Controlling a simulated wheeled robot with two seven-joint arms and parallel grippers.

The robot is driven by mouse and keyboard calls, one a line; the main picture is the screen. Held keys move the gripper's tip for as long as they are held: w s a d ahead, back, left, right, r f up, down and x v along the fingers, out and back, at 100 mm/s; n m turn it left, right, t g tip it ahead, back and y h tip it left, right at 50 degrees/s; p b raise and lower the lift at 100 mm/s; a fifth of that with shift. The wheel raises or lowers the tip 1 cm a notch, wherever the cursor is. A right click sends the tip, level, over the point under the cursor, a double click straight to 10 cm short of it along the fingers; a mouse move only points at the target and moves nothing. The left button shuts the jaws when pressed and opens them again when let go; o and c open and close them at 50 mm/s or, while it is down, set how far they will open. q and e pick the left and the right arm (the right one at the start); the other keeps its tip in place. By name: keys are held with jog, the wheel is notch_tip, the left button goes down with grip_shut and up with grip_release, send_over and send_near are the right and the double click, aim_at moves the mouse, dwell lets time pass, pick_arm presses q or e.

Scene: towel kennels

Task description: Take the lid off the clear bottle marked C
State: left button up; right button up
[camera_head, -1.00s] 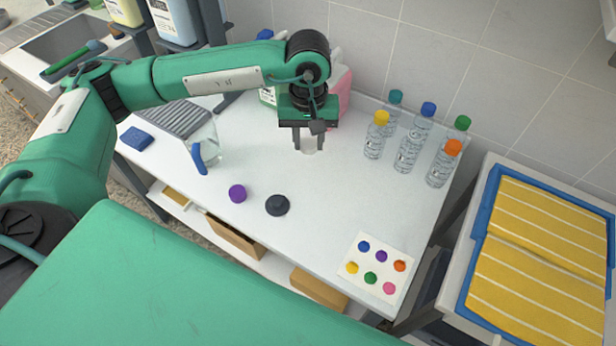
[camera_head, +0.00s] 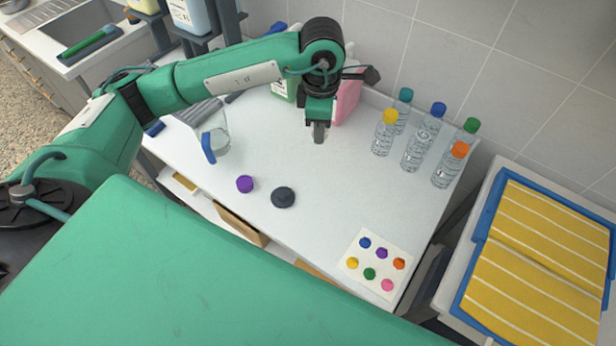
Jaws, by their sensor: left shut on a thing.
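Several clear bottles with coloured caps stand upright at the table's back right: yellow-capped (camera_head: 382,138), teal-capped (camera_head: 401,119), blue-capped (camera_head: 416,150), green-capped (camera_head: 468,138) and orange-capped (camera_head: 447,172). My right gripper is not in view.
A purple cap (camera_head: 245,184) and a black lid (camera_head: 283,197) lie on the white table (camera_head: 330,205). A clear jug (camera_head: 219,143) stands left; a pink container (camera_head: 347,102) is behind my gripper. A colour-dot card (camera_head: 354,279) lies front right, beside a towel bin (camera_head: 476,238).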

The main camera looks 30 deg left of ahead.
aim_at(308, 180)
pick_arm(q)
jog(key=n, duration=0.6)
jog(key=shift+a+r+p, duration=0.2)
jog(key=shift+p, duration=0.15)
jog(key=n, duration=0.6)
jog(key=shift+w+a+n+p, duration=0.1)
jog(key=shift+a+n+p, duration=0.2)
jog(key=shift+p, duration=0.1)
jog(key=n, duration=0.6)
jog(key=shift+a+r+p, duration=0.1)
jog(key=shift+a+p, duration=0.25)
jog(key=shift+a, duration=0.05)
jog(key=f+n+p, duration=0.1)
jog(key=f+n, duration=0.1)
jog(key=f, duration=0.4)
jog(key=f+n+p, duration=0.1)
jog(key=f+n, duration=0.2)
jog(key=f, duration=0.4)
jog(key=a+f+n+p, duration=0.1)
jog(key=f+n+p, duration=0.1)
jog(key=f, duration=0.5)
jog(key=shift+f, duration=0.1)
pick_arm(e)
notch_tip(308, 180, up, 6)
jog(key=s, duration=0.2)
pick_arm(q)
jog(key=shift+f, duration=0.1)
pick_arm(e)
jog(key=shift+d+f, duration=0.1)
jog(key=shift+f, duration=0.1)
